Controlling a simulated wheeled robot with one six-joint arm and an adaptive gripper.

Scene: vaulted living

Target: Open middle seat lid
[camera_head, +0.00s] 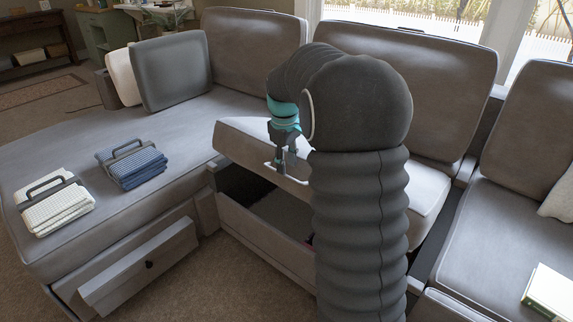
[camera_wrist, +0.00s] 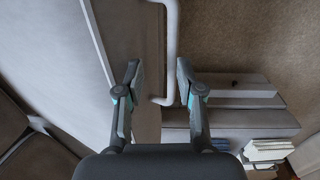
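The middle seat lid (camera_head: 245,139) is the grey cushioned seat in the centre of the sofa. It is tilted up at its front, and the dark storage box (camera_head: 268,205) beneath shows. A pale bar handle (camera_head: 273,167) is on the lid's front edge; it also shows in the wrist view (camera_wrist: 171,45). My gripper (camera_head: 281,160) is at this handle. In the wrist view the gripper's fingers (camera_wrist: 158,78) are apart, with the handle between them. The bar is close to the right finger, and a gap shows on the left. My arm hides the lid's right part.
A drawer (camera_head: 145,262) stands partly out below the left seat. Folded white (camera_head: 55,203) and blue (camera_head: 132,165) cloths with dark handles lie on that seat. A book (camera_head: 550,291) lies on the right seat. Carpet (camera_head: 195,292) is clear in front.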

